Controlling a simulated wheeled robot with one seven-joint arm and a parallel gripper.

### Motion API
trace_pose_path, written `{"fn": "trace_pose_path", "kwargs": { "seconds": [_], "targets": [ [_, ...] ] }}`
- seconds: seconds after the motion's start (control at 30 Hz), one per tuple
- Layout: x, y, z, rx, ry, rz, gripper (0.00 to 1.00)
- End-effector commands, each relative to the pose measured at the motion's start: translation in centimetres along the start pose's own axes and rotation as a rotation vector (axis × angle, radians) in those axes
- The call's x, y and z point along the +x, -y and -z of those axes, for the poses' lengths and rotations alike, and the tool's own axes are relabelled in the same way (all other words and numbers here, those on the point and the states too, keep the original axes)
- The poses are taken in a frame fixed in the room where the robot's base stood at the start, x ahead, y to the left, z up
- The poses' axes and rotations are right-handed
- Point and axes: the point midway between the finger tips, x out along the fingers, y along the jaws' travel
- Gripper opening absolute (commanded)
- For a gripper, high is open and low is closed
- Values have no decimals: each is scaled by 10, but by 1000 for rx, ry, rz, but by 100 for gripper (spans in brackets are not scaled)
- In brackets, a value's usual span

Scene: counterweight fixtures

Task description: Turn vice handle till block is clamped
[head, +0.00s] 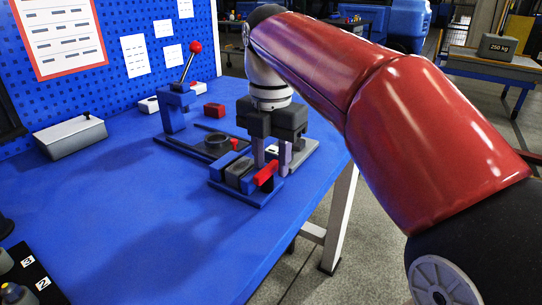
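The vice (259,196) is a small blue-based fixture near the table's right edge, with dark grey blocks in its jaws area. A grey block (235,174) sits there, but I cannot tell whether the jaws touch it. The red vice handle (265,175) sticks up at a slant on the vice's near right side. My gripper (272,161) points down just above and behind the handle. Its two pale fingers stand apart with a visible gap and no clear contact with the handle. The gripper body hides the vice's far side.
A grey box (71,137) lies near the pegboard (126,18). A numbered black tray (32,274) is front left. The front middle table is clear.

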Motion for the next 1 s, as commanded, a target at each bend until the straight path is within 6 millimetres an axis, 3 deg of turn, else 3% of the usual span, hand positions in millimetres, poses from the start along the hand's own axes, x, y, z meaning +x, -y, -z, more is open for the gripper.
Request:
{"fn": "trace_pose_path", "kwargs": {
  "seconds": [0.03, 0.3, 0.67, 1.0],
  "targets": [
    [0, 0, 0, 0, 0, 0, 34],
    [0, 0, 0, 0, 0, 0, 0],
    [0, 0, 0, 39, 0, 0, 0],
    [0, 3, 0, 262, 0, 0, 0]
  ]
}}
